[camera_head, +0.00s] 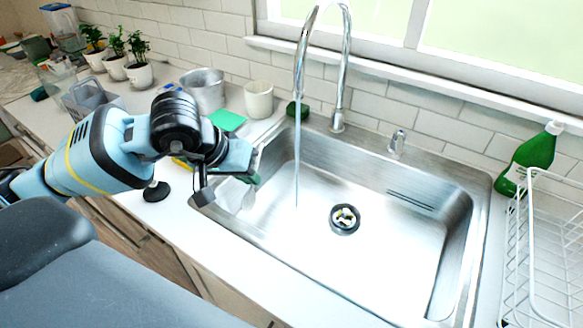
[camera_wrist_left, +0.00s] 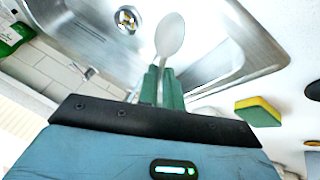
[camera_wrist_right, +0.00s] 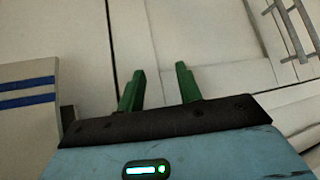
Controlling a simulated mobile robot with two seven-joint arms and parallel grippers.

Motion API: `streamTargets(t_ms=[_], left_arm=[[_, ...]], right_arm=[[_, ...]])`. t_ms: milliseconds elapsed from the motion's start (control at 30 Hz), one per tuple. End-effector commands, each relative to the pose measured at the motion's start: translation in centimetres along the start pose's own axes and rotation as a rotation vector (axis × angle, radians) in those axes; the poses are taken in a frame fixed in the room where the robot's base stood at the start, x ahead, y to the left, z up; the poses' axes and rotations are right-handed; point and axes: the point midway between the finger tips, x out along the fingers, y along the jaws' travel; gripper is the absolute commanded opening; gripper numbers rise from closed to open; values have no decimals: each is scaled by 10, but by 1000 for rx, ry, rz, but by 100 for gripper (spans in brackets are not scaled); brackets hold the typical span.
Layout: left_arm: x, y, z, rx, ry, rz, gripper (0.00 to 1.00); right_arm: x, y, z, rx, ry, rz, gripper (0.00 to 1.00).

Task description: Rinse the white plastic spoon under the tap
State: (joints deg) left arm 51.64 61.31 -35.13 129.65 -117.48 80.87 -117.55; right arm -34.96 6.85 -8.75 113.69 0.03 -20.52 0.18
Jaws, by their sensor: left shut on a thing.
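My left gripper (camera_head: 254,180) is over the left edge of the steel sink (camera_head: 290,262). In the left wrist view its green fingers (camera_wrist_left: 161,80) are shut on the white plastic spoon (camera_wrist_left: 171,36), with the bowl pointing out past the fingertips. The spoon is hard to make out in the head view. The tap (camera_head: 337,75) is running, and a thin stream of water (camera_head: 297,150) falls into the sink, to the right of the gripper and apart from it. My right gripper (camera_wrist_right: 160,82) is open and empty in the right wrist view, facing pale panels.
A drain (camera_head: 344,219) with scraps is in the sink floor. A green bottle (camera_head: 530,160) and white dish rack (camera_head: 540,250) stand at right. A white cup (camera_head: 258,99), metal pot (camera_head: 205,90) and green cloth (camera_head: 227,120) are behind my left arm. A sponge (camera_wrist_left: 258,111) lies beside the sink.

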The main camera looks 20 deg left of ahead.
Motion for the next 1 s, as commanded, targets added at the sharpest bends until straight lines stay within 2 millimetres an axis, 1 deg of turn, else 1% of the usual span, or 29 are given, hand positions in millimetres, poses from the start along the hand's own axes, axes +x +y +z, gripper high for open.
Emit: streamTargets(t_ms=[33,100,333,467,867,900,1000], left_arm=[[-6,-1,0,1,4,-2,0],[-12,-3,2,1,4,-2,0],[-28,-7,6,0,2,-1,0],[-31,-8,8,0,1,-1,0],[-30,-8,8,-1,0,-1,0],[-30,-8,8,-1,0,-1,0],[-30,-8,8,-1,0,-1,0]], right_arm=[[0,0,-4,-1,7,1,35],[-1,0,-6,-1,12,1,35],[-2,0,-14,4,26,3,35],[-2,-1,-16,7,29,3,35],[-2,-1,-15,6,27,3,35],[-2,-1,-15,5,27,3,34],[-2,0,-15,2,27,3,21]])
